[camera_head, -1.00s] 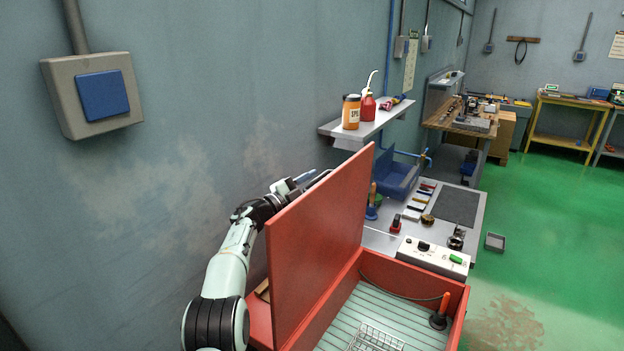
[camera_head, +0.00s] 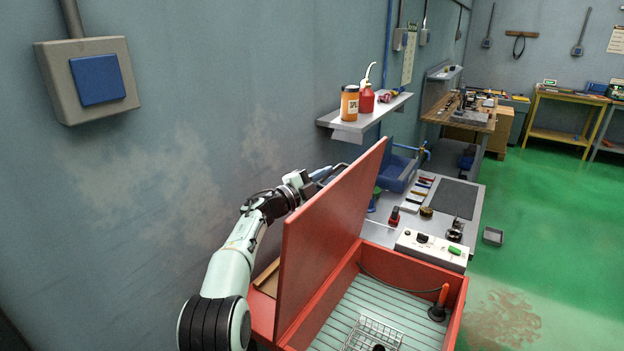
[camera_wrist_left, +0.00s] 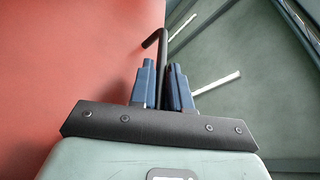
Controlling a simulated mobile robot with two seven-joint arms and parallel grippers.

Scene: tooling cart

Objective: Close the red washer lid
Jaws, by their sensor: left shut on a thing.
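The red washer lid (camera_head: 328,240) stands raised and steep on the left side of the red washer (camera_head: 452,318), whose basin is open. My left gripper (camera_head: 322,174) is behind the lid, near its upper edge, partly hidden by it. In the left wrist view, the gripper's blue fingers (camera_wrist_left: 163,85) are shut on a thin black bent bar (camera_wrist_left: 163,58) beside the lid's red face (camera_wrist_left: 70,70). The bar looks like a lid handle, but where it joins the lid cannot be made out. My right gripper is in neither view.
The basin holds a wire basket (camera_head: 372,336) and an orange-handled brush (camera_head: 440,303). A control box (camera_head: 432,250) sits behind the washer, on a bench with tools. A wall shelf (camera_head: 350,128) with bottles is above. The wall is close on the left.

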